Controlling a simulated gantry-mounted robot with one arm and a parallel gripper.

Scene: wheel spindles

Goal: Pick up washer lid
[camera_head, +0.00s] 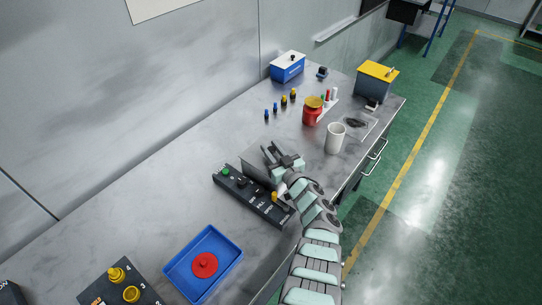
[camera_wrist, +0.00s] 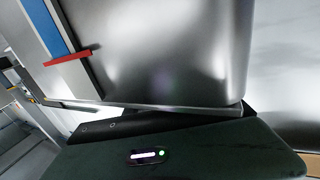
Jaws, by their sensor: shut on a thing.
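My gripper (camera_head: 281,160) is over the bench just behind the black control panel. It is shut on a thin grey metal piece, which I take to be the washer lid (camera_head: 256,170); its edge lies under and left of the fingers. In the wrist view a large shiny metal surface (camera_wrist: 160,50) fills the middle, very close to the camera. The exact contact of the fingers with the lid is hidden.
A black control panel (camera_head: 238,189) with a green button lies in front of the lid. A blue tray (camera_head: 183,268) holds a red disc (camera_head: 205,264). The bench's left middle is clear.

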